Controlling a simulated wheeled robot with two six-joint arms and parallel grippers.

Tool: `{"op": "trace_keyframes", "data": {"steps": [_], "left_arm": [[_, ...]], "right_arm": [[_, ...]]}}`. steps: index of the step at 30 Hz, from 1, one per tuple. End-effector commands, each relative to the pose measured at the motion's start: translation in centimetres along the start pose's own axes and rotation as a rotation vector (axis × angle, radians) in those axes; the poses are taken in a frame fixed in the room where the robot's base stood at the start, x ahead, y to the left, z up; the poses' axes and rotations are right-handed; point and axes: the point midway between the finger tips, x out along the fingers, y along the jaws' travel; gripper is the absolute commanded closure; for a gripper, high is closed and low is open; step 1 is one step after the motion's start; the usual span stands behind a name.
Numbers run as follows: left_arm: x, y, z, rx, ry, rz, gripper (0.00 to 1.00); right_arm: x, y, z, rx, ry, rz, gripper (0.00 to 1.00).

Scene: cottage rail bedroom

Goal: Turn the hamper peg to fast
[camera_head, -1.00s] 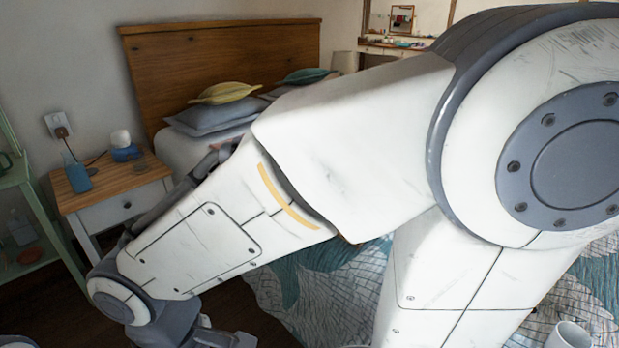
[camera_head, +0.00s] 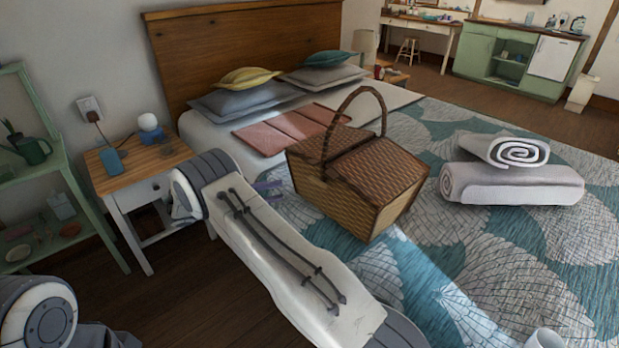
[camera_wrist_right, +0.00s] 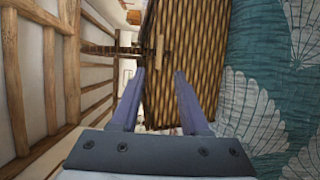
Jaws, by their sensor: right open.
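The wicker hamper (camera_head: 352,190) stands on the bed, with its arched handle up and its lids closed. In the right wrist view its woven side (camera_wrist_right: 215,65) fills the upper middle. A small light wooden peg (camera_wrist_right: 160,48) shows there at the hamper's edge, upright in the picture, with a dark strap beside it. My right gripper (camera_wrist_right: 160,74) is open, its fingertips apart just short of the peg, with nothing between them. In the head view the right gripper (camera_head: 268,188) is small, beside the hamper's left side. The peg cannot be made out there. My left gripper is not seen.
Rolled towels (camera_head: 510,185) lie on the bed right of the hamper. A folded pink cloth (camera_head: 285,130) and pillows lie behind it. A white mug (camera_head: 545,338) is at the bottom edge.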

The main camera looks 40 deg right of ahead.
Motion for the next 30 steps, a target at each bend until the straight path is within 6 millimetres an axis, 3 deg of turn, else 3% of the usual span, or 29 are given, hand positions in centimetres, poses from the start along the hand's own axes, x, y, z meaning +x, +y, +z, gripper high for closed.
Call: {"op": "trace_keyframes", "data": {"steps": [5,18,30], "left_arm": [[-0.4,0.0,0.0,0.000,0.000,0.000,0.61],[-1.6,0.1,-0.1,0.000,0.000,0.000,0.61],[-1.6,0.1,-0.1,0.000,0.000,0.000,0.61]], "right_arm": [[2.0,0.1,-0.1,0.006,-0.004,0.013,0.55],[9.3,0.1,-0.1,0.005,-0.002,0.009,0.55],[10.5,0.0,-0.1,0.005,0.000,0.008,0.55]]}}
